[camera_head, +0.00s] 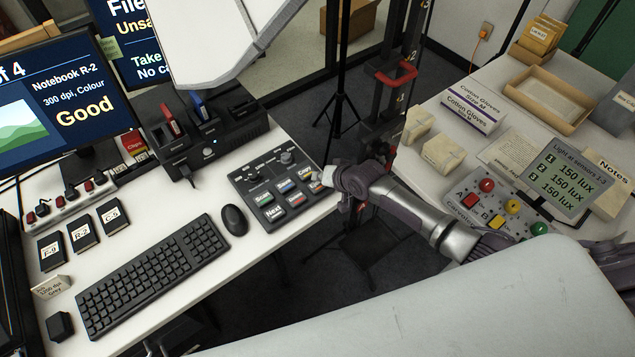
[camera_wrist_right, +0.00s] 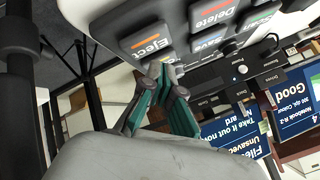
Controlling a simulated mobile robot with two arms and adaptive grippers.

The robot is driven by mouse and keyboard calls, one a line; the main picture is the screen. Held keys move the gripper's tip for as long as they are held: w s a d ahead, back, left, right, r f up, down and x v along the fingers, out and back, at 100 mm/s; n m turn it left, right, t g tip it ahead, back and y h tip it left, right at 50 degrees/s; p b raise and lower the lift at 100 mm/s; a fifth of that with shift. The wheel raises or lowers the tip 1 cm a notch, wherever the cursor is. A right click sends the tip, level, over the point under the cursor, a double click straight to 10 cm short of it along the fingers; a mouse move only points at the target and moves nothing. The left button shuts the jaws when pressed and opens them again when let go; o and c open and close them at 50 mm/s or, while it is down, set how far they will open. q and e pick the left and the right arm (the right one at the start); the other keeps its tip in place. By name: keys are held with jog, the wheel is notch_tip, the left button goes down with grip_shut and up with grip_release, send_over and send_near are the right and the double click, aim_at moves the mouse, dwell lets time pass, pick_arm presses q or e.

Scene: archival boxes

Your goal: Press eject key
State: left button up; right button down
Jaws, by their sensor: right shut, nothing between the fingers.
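The Eject key (camera_wrist_right: 148,42) is a dark key with an orange stripe, seen large in the right wrist view. It sits at the near right corner of the grey key panel (camera_head: 248,187) on the left desk. My right gripper (camera_wrist_right: 162,72) is shut and empty, its tips at the Eject key's edge in that view; I cannot tell whether they touch it. In the head view my right gripper (camera_head: 333,178) reaches the panel's right end from the right and partly covers that corner. The Save key (camera_wrist_right: 210,40) and Delete key (camera_wrist_right: 213,13) are beside Eject. My left gripper is not in view.
A mouse (camera_head: 234,220) and keyboard (camera_head: 155,275) lie left of the panel. A black dock (camera_head: 205,140) with card slots stands behind it. A tripod (camera_head: 341,110) stands past the desk's right edge. A second table (camera_head: 425,178) is at right, across a floor gap.

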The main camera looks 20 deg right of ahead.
aim_at(319, 186)
jog(key=shift+r+p, duration=1.95)
jog(key=shift+r, duration=0.3)
